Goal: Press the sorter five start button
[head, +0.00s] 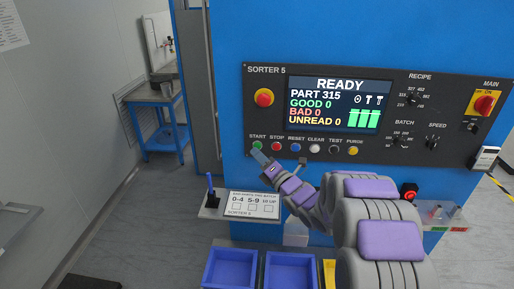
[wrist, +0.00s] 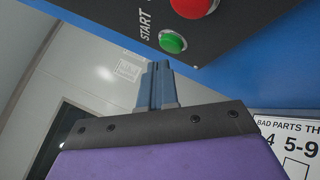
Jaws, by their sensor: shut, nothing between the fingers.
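The sorter five panel (head: 262,77) is dark, on a blue cabinet, with its screen (head: 339,104) reading READY, PART 315 and zeros for good, bad and unread. The green START button (head: 257,146) is leftmost in the row under the screen. It also shows in the wrist view (wrist: 173,41), with the red button (wrist: 194,5) beside it. My gripper (head: 259,157) is shut and empty, just below the START button in the head view. In the wrist view my gripper's fingertips (wrist: 157,68) lie below the button, with a visible gap in the picture. I cannot tell the depth between them.
Two blue bins (head: 229,270) stand lower. A red emergency button (head: 409,191) is right of my arm. A blue table (head: 158,100) stands at the left wall.

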